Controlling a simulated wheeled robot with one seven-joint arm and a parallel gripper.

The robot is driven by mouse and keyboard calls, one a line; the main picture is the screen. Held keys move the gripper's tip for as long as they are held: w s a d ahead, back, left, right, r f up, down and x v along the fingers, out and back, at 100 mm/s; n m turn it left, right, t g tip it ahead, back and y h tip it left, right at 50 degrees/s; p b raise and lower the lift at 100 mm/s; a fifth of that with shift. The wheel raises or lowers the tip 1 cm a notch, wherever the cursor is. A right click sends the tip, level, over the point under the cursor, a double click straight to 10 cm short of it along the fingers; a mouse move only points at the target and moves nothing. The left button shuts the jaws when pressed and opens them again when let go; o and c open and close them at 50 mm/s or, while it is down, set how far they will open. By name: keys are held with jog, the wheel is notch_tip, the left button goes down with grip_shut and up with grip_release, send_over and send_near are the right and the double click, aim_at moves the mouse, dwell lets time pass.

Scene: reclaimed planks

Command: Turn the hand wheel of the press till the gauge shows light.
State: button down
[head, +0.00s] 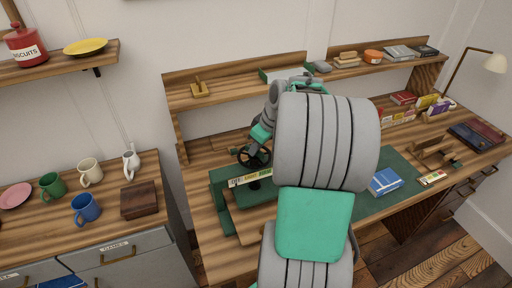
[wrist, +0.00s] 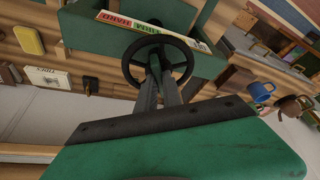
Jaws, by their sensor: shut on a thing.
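The green press (head: 222,200) stands on the desk at the left end. Its black hand wheel (head: 243,158) sits on top, and it also shows near the top of the wrist view (wrist: 128,67). A gauge strip (head: 250,178) with coloured word bands runs along the front of the press; in the wrist view the gauge (wrist: 150,27) is upside down. I cannot make out where its pointer stands. My gripper (wrist: 160,68) reaches into the wheel from above, its two dark fingers close together and shut on the wheel. My arm hides part of the desk to the right.
A blue book (head: 385,181) lies on the green desk mat (head: 400,198) right of my arm. A dark wooden box (head: 139,201) and several mugs stand on the left cabinet. A raised shelf (head: 230,92) runs behind the press.

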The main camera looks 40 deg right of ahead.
aim_at(257, 162)
jog(key=shift+m, duration=0.3)
jog(key=m+h+b, duration=0.1)
jog(key=m+b, duration=0.1)
jog(key=m, duration=0.1)
jog(key=shift+a+b, duration=0.15)
jog(key=shift+b, duration=0.15)
jog(key=shift+m+h+b, duration=0.85)
jog(key=shift+m+h, duration=0.15)
jog(key=shift+m, duration=1)
jog(key=shift+r, duration=0.1)
jog(key=c, duration=1.5)
grip_release()
jog(key=b+v, duration=0.1)
jog(key=v, duration=0.6)
jog(key=shift+r, duration=0.3)
jog(key=shift+s+a, duration=0.1)
jog(key=shift+s, duration=0.05)
